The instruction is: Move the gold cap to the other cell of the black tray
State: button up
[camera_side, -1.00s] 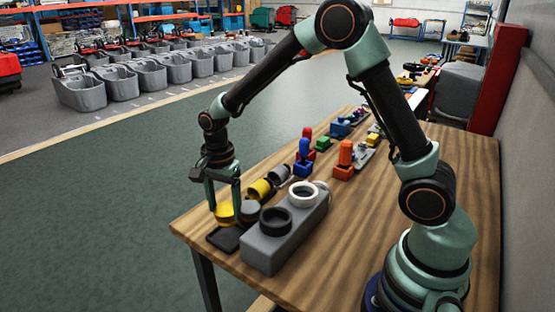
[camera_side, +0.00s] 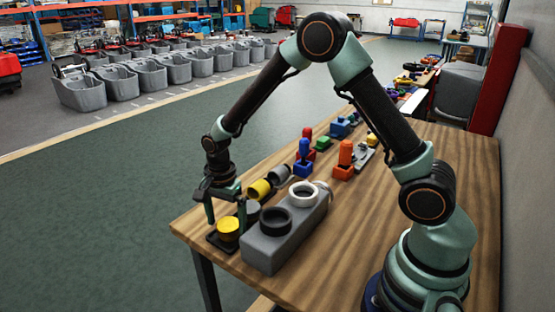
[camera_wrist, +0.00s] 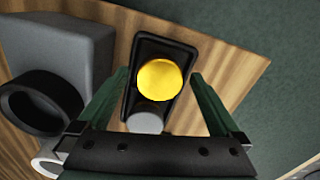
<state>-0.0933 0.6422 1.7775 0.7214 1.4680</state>
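The gold cap (camera_side: 228,231) sits in the near-left cell of the black tray (camera_side: 214,241), close to the table's left corner. In the wrist view the gold cap (camera_wrist: 160,82) is in the upper cell of the tray (camera_wrist: 184,46). A grey cap (camera_wrist: 147,119) is in the lower cell; it also shows behind the gold cap in the side view (camera_side: 252,210). My gripper (camera_side: 226,218) is open over the tray. In the wrist view its fingers (camera_wrist: 160,85) stand on either side of the gold cap with gaps, holding nothing.
A grey block (camera_side: 285,241) with a black ring (camera_side: 276,221) and a white ring (camera_side: 303,194) stands right of the tray. A yellow cylinder (camera_side: 259,189) and a grey one (camera_side: 278,174) lie behind. Coloured pieces stand farther back. The table's right side is clear.

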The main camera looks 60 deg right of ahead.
aim_at(227, 225)
notch_tip(227, 225, up, 12)
jog(key=s+d+r+n+t, duration=0.2)
jog(key=s+r+n, duration=0.3)
jog(key=s+n, duration=0.2)
jog(key=s+d+r+n+t, duration=0.2)
jog(key=s+r+n+t, duration=0.1)
jog(key=s+n, duration=0.4)
jog(key=shift+s+r+n+t, duration=0.2)
jog(key=shift+r+n+t, duration=0.1)
jog(key=shift+r+n, duration=0.6)
dwell(0.7)
